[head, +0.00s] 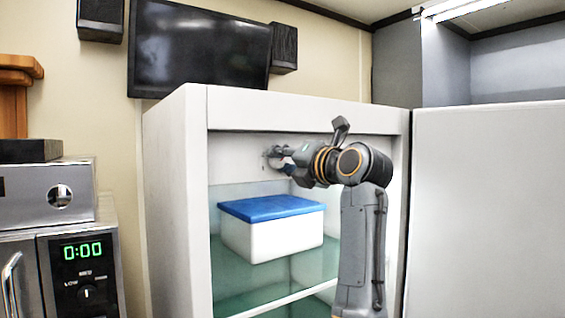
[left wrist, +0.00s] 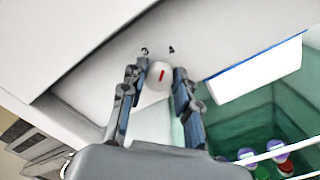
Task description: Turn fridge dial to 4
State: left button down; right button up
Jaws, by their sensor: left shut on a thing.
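The fridge dial (left wrist: 158,76) is a small round white knob with a red pointer mark, on the white panel at the top inside the open fridge (head: 174,190). In the left wrist view the red mark tilts slightly right of straight up. Small dark marks show above the dial, too small to read. My left gripper (head: 277,157) reaches into the upper part of the fridge. In the left wrist view its fingers (left wrist: 160,74) stand on either side of the dial and are shut on it. In the head view the fingers mostly hide the dial. My right gripper is not in view.
A white box with a blue lid (head: 270,207) stands on the glass shelf below my gripper. The fridge door (head: 490,205) stands open at the right. A microwave (head: 85,270) is at the left. Several colored-topped items show lower in the fridge in the left wrist view.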

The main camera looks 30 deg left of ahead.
pick_arm(q)
jog(key=shift+m, duration=0.9)
jog(key=c, duration=1)
grip_release()
jog(key=shift+w, duration=0.1)
